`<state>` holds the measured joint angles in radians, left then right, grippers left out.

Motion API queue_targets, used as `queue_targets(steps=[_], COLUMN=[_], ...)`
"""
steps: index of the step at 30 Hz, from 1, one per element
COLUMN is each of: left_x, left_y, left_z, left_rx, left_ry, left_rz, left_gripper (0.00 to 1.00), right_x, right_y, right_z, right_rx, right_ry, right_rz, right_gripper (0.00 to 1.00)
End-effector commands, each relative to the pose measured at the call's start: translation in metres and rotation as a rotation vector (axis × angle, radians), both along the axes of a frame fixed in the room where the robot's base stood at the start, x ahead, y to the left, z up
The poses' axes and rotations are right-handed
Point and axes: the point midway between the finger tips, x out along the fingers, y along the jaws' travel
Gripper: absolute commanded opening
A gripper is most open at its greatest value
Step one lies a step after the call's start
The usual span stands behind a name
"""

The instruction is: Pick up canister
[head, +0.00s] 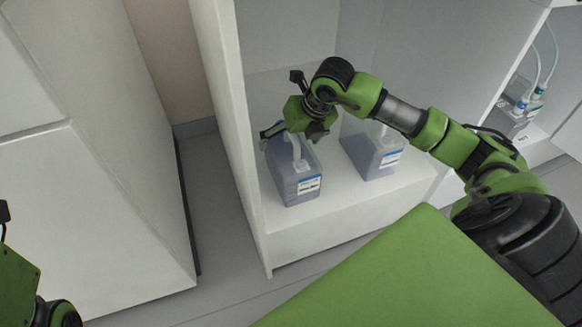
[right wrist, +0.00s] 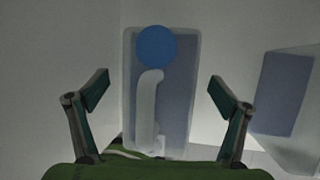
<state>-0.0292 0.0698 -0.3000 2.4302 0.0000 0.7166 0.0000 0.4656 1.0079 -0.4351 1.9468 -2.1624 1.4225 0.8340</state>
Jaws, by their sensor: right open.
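A translucent blue-grey canister (head: 299,187) with a white handle and a label stands upright on the white cabinet's floor. In the right wrist view this canister (right wrist: 175,108) is straight ahead, with a blue round cap and a pale handle. A second, similar canister (head: 373,157) stands to its right and partly shows in the right wrist view (right wrist: 283,95). My right gripper (head: 294,133) is above the left canister and hides part of its top. In the right wrist view my right gripper's fingers (right wrist: 158,88) are apart, with the handle between them in the picture.
The white cabinet's left side wall (head: 226,110) is close to the left canister. Another white cabinet (head: 85,210) stands at the left, across a strip of grey floor. Bottles with tubes (head: 524,103) are in a compartment at the right. My left arm shows only at the left edge.

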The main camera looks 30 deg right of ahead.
Motion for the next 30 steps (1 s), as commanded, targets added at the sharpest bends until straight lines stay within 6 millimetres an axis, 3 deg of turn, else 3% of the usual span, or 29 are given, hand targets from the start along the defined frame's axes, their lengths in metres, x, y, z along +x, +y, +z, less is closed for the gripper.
queue_targets(steps=[8, 16, 30], left_x=[-0.001, -0.001, -0.002], left_y=[0.000, 0.000, 0.001], left_z=[0.002, 0.002, 0.008], left_rx=[0.000, 0.000, -0.003], left_ry=[-0.006, -0.006, -0.004], left_rz=[0.001, 0.001, -0.001], left_gripper=[0.37, 0.37, 0.37], right_x=[0.002, 0.001, 0.004], right_y=[0.000, 0.000, 0.000], right_z=[-0.002, -0.002, 0.016], right_rx=[0.000, 0.000, 0.001], right_ry=[-0.002, -0.001, -0.012], right_rz=[0.000, 0.000, -0.001], right_gripper=[0.93, 0.23, 0.20])
